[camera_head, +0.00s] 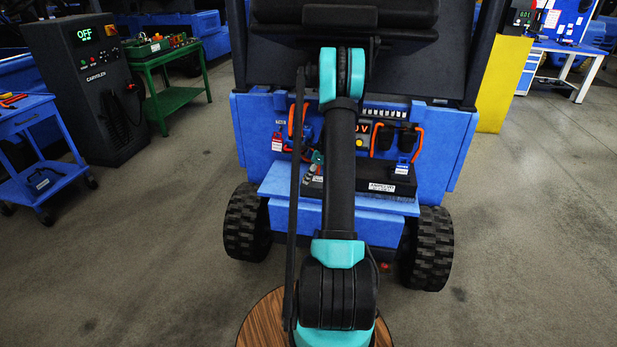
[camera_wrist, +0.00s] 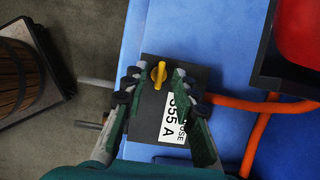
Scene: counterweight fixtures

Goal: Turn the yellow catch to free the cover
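The yellow catch (camera_wrist: 159,74) is a small knob at the upper end of a dark grey cover (camera_wrist: 149,122). Its bar stands roughly upright in the wrist view. A white label reading "355 A" and "FUSE" is on the cover. My gripper (camera_wrist: 158,80) is open, with one finger on each side of the catch. A gap shows between the catch and each finger; I cannot tell its depth above the cover.
The cover is on a blue panel (camera_wrist: 219,55). An orange cable (camera_wrist: 262,107) and a dark tray with a red thing (camera_wrist: 300,32) are to the right. A wooden barrel (camera_wrist: 18,75) stands at left. The blue vehicle (camera_head: 455,135) fills the middle; open floor (camera_head: 530,220) lies right.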

